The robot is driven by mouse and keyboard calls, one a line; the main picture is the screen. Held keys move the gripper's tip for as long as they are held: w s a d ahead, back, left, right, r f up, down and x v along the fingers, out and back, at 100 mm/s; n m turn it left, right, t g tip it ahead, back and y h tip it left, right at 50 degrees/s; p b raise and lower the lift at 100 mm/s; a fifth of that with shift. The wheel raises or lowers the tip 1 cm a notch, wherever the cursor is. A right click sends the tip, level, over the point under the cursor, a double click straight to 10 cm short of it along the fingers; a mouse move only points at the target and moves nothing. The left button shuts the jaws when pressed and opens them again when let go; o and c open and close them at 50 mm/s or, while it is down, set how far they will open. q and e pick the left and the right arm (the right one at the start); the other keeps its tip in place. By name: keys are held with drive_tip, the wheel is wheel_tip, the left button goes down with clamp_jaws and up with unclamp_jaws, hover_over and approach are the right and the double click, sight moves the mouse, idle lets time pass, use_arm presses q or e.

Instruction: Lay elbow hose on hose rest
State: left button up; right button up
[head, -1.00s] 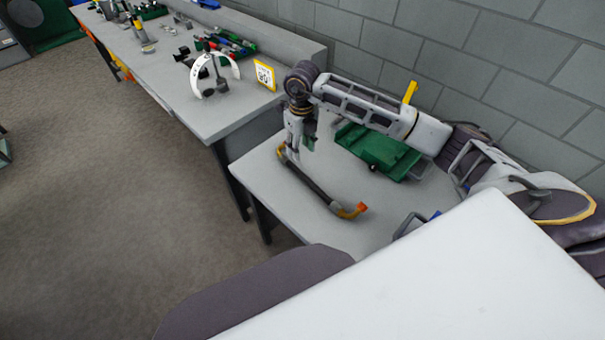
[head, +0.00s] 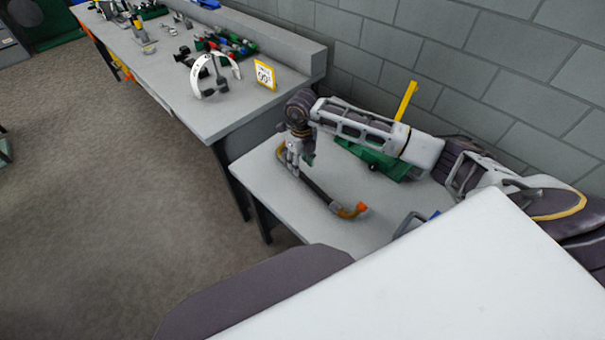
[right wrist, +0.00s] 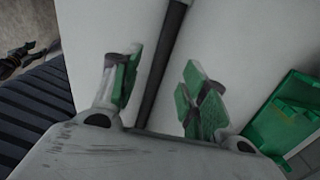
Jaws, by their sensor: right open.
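The elbow hose (head: 322,192) is dark with an orange bent end (head: 352,210) and lies on the low grey table (head: 290,215). My right gripper (head: 294,166) is open at the hose's far end, pointing down. In the right wrist view the dark hose (right wrist: 165,55) runs between the two green-padded fingers (right wrist: 160,88), with a gap on each side. I cannot tell which thing is the hose rest. My left gripper is not in view.
A green holder (head: 375,160) stands behind my right arm on the low table, with a yellow bar (head: 406,100) near the wall. A longer bench (head: 215,118) at the left carries a white arc-shaped gauge (head: 195,78), a yellow-framed sign (head: 264,74) and several tools.

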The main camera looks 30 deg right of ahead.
sight(301, 173)
drive_tip(key=shift+f, duration=0.1)
drive_tip(key=shift+s+f+p, duration=0.1)
drive_tip(key=shift+f+p, duration=0.2)
drive_tip(key=shift+f, duration=2.2)
drive_tip(key=shift+c, duration=0.4)
clamp_jaws()
